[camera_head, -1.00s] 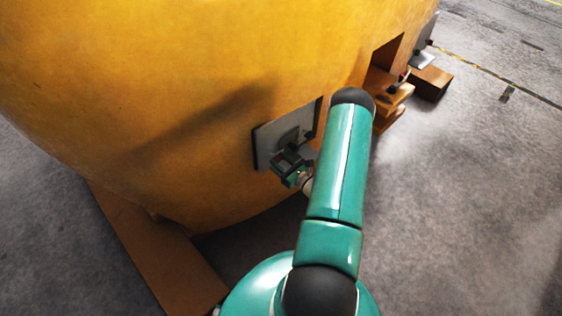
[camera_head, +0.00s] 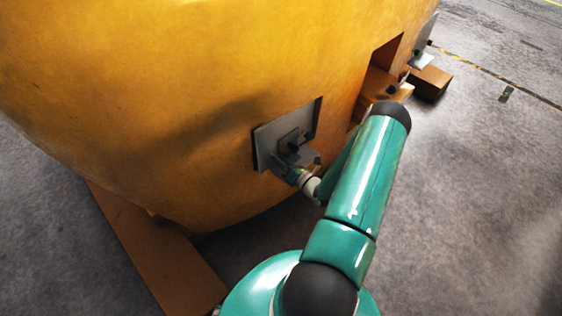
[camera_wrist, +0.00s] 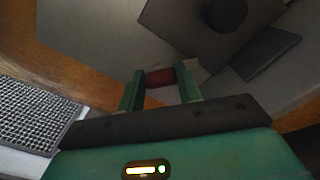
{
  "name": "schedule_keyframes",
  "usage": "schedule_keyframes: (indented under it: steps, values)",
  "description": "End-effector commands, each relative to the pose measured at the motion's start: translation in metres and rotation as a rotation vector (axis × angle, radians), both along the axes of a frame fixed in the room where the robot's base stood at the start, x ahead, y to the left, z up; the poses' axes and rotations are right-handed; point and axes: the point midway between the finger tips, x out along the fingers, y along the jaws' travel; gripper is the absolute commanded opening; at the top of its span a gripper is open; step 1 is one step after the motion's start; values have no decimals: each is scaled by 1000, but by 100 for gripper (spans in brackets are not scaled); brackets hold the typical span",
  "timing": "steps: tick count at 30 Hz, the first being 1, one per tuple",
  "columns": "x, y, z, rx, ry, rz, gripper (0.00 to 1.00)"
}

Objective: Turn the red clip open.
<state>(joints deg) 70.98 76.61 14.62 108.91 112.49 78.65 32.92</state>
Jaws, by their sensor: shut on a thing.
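The red clip (camera_wrist: 160,77) shows in the wrist view between the two green fingers of my gripper (camera_wrist: 160,88). The fingers are shut on it from both sides, and only a short red piece is visible. A light grey plate or tab lies just behind it on the right. In the head view my gripper (camera_head: 290,172) is at the lower part of a grey metal plate (camera_head: 266,146) set on the big yellow casting. The clip itself cannot be made out there.
A dark square block with a round black knob (camera_wrist: 224,12) is above the clip in the wrist view. The yellow casting (camera_head: 170,90) fills the left. A brown block (camera_head: 431,80) lies on the floor at the upper right. Grey floor (camera_head: 490,190) on the right is clear.

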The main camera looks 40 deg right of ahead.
Motion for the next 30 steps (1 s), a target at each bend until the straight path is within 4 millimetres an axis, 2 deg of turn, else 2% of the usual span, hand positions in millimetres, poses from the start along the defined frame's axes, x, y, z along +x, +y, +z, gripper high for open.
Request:
schedule_keyframes:
  steps: [18,30]
  values:
    - [-2,-2,-3,572,16,-1,12]
    - [-2,-2,-4,796,23,-1,12]
